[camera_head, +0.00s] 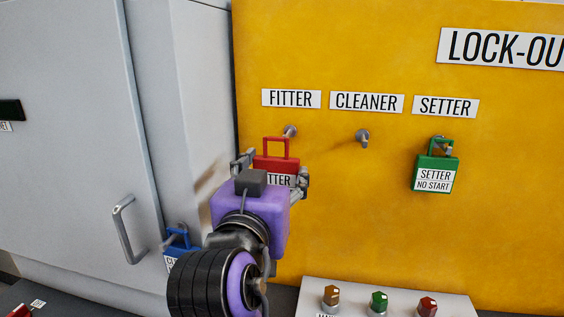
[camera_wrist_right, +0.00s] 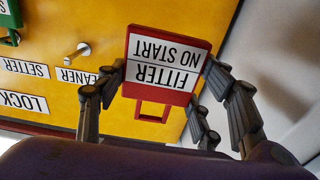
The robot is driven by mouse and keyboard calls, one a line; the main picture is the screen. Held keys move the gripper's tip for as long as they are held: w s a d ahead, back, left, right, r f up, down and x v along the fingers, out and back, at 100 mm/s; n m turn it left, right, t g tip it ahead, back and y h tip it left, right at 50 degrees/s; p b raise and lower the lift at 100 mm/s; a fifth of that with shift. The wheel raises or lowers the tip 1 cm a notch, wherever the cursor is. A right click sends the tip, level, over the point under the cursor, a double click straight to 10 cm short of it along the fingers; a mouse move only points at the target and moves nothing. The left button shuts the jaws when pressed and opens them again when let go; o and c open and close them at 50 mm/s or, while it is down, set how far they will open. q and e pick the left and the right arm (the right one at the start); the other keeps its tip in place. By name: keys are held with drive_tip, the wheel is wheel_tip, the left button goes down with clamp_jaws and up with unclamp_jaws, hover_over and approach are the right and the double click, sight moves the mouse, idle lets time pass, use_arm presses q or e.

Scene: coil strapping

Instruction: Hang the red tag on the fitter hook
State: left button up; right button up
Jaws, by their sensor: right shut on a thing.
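The red tag (camera_head: 275,163), lettered FITTER NO START in the right wrist view (camera_wrist_right: 168,62), is held between the fingers of my right gripper (camera_head: 272,172). It is upright in the head view, with its red loop up. The fitter hook (camera_head: 290,131) is a small metal peg under the FITTER label (camera_head: 291,99). The loop's top is close below and left of the peg tip in the head view; I cannot tell whether the loop is around it. The right wrist view shows no fitter hook. My left gripper is not in view.
The cleaner hook (camera_head: 362,137) is empty. A green setter tag (camera_head: 435,172) hangs on the right. A blue tag (camera_head: 178,243) is at lower left, partly hidden by my arm. A panel with several coloured knobs (camera_head: 379,301) is below. A grey cabinet (camera_head: 70,120) stands left.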

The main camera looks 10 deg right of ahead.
drive_tip(key=shift+w+d, duration=0.15)
drive_tip(key=shift+w, duration=0.35)
drive_tip(key=shift+d, duration=0.1)
drive_tip(key=shift+w+d, duration=0.1)
drive_tip(key=shift+w, duration=0.2)
drive_tip(key=shift+w+d+f, duration=0.1)
drive_tip(key=shift+w+d, duration=0.15)
drive_tip(key=shift+w, duration=0.4)
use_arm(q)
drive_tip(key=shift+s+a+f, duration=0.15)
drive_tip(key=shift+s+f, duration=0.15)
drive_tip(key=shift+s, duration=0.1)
use_arm(e)
drive_tip(key=f+x, duration=0.1)
drive_tip(key=x, duration=0.7)
drive_tip(key=shift+w, duration=0.2)
